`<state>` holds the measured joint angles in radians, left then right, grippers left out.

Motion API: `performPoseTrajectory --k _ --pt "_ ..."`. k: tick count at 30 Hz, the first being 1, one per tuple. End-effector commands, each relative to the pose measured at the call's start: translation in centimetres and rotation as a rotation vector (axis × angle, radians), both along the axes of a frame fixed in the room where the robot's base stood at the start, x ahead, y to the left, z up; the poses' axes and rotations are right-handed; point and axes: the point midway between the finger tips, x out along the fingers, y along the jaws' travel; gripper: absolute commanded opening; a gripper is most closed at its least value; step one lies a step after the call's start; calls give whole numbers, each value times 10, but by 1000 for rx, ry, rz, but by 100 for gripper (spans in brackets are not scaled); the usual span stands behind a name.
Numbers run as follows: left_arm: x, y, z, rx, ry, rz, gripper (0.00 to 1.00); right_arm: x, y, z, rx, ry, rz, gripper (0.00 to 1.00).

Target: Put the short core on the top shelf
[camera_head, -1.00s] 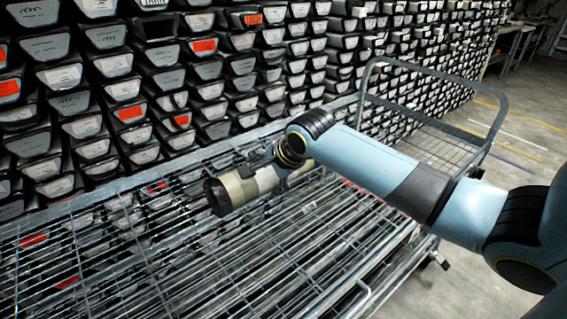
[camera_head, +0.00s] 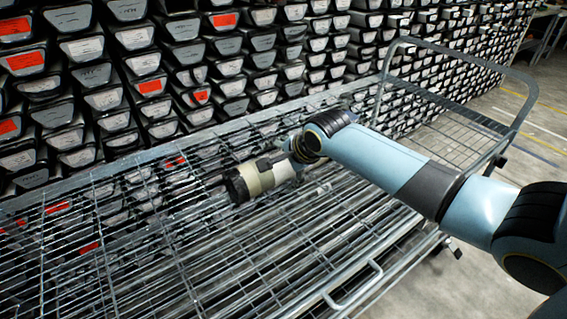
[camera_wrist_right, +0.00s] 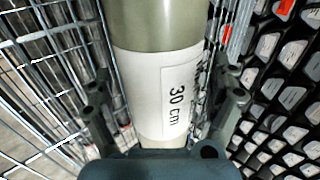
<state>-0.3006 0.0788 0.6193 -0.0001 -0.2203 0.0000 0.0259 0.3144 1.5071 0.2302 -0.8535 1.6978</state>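The short core (camera_head: 241,185) is a pale grey-green cylinder with a dark near end. In the right wrist view the core (camera_wrist_right: 155,28) carries a white label reading "30 cm". My right gripper (camera_head: 268,166) is around it, a finger on each side in the wrist view (camera_wrist_right: 165,98), and appears shut on it. The core lies roughly level over the wire-mesh top shelf (camera_head: 230,262) of a metal trolley. I cannot tell whether it touches the mesh. The core's far end is partly hidden by my gripper. My left gripper is not in view.
A wall of stacked core liners (camera_head: 190,60), some with orange labels, stands behind the trolley. The trolley's tall handle (camera_head: 470,58) rises at the right, with a side rail (camera_head: 352,300) at the front. The mesh left of the core looks bare. Floor is open at right.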

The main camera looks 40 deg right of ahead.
Motion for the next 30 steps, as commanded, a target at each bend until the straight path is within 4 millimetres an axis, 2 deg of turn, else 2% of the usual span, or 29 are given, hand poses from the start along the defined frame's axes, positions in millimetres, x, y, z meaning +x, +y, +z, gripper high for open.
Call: performPoseTrajectory --k 11,14,24,30 --pt "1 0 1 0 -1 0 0 -2 0 3 0 0 0 100" --pt "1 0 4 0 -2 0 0 -9 1 14 -1 -2 2 100" --pt "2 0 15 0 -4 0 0 -56 6 72 -3 -1 3 100" --pt "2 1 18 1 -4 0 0 -72 8 91 -1 0 0 100"
